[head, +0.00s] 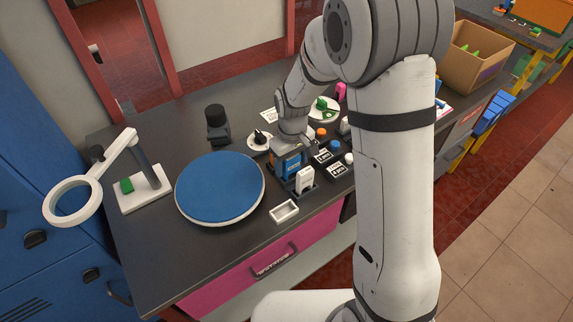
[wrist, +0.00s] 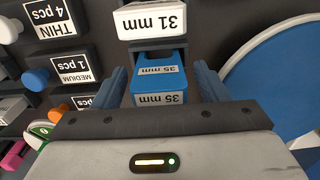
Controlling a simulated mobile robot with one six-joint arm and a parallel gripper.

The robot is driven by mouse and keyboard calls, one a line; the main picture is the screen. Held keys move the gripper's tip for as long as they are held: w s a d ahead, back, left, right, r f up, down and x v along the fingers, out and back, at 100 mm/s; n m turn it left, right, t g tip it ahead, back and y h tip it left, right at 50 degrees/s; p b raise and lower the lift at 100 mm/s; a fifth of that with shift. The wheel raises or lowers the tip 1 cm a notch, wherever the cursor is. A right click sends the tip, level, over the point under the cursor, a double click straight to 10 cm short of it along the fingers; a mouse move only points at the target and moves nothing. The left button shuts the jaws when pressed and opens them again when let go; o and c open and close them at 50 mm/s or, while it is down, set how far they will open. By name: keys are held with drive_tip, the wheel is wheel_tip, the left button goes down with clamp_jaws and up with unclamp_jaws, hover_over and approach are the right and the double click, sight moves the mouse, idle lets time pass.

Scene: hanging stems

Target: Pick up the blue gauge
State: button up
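The blue gauge (wrist: 162,82) carries white "35 mm" labels and stands in a dark holder in the wrist view. My gripper (wrist: 161,70) is over it, with one blue finger on each side. Narrow gaps show between the fingers and the gauge, so the gripper looks open around it and not closed on it. In the head view my gripper (head: 290,152) is low over the bench behind the white gauge, and its blue fingers and the blue gauge are hard to tell apart there.
A white "31 mm" gauge (wrist: 157,20) stands right beside the blue one; it also shows in the head view (head: 305,180). Labelled dark blocks (head: 329,157) with knobs stand to the right. A blue round turntable (head: 220,187) lies to the left. A small white tray (head: 284,211) is in front.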

drive_tip(key=c, duration=0.9)
